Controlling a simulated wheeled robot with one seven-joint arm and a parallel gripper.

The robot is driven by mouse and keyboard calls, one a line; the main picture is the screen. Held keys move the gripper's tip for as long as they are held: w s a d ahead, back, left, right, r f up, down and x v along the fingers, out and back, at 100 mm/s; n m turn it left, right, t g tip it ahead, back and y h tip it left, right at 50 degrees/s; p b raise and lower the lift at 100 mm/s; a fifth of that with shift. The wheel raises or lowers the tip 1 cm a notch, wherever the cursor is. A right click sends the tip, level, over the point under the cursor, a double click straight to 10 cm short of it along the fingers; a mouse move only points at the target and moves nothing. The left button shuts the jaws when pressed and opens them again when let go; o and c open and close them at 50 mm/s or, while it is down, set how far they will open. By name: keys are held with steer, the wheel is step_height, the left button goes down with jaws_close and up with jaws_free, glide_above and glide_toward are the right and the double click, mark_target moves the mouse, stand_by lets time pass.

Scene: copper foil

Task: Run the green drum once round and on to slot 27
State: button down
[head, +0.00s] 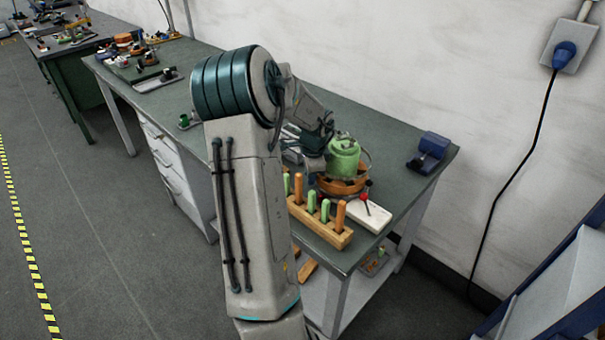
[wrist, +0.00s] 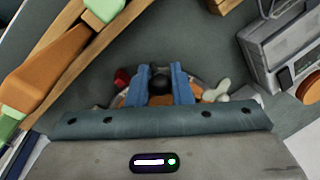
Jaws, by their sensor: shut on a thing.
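The green drum (head: 343,157) sits upright over a round orange-brown base (head: 341,186) on the bench, in the head view. My gripper (wrist: 158,82) is beside the drum's left, with its fingertips hidden in the head view. In the wrist view its two blue fingers are shut on a round black knob (wrist: 159,85). Orange-brown parts show around the fingers, mostly hidden by my gripper's body. How the knob joins the drum is hidden. No slot numbers or marks can be read.
A wooden rack (head: 330,234) with orange and green pegs stands in front. A white block (head: 371,216) with a red-tipped lever (head: 366,197) is close on the right. A blue device (head: 430,152) stands at the bench's right end. A grey box (wrist: 283,45) is nearby.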

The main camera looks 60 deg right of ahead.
steer(key=shift+s, duration=0.15)
steer(key=c, duration=1.6)
jaws_free()
steer(key=shift+r, duration=0.1)
step_height(320, 180, up, 13)
steer(key=s+a, duration=0.1)
steer(key=s, duration=0.1)
steer(key=shift+a+r+b, duration=0.2)
steer(key=shift+a+b, duration=0.1)
steer(key=shift+a, duration=0.1)
